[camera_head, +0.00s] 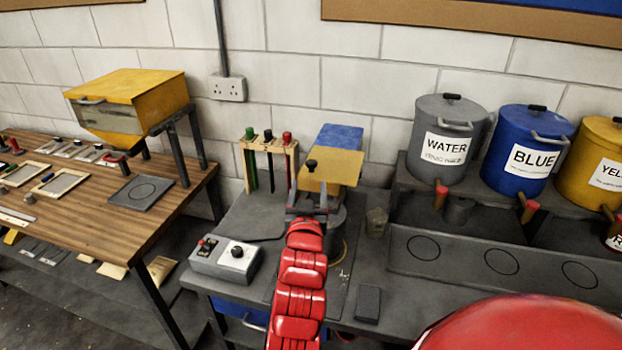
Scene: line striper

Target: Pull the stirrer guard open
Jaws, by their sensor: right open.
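The stirrer stands at the back of the middle bench, with a blue top (340,138). A yellow plate with a black knob (311,164), which looks like the stirrer guard (336,168), sits in front of the blue top. My right gripper (313,192) is open, just below and in front of the plate and knob. Its fingers point toward the plate; I cannot tell whether they touch it. My gripper and red arm hide part of a dark round pot (340,222) below the plate. My left gripper is not in view.
A control box (226,259) with a dial stands left of my arm. A rack (268,160) with coloured-handled tools is behind it. Grey WATER (447,140) and blue BLUE (525,150) drums stand right. A small dark block (368,303) lies at the bench front.

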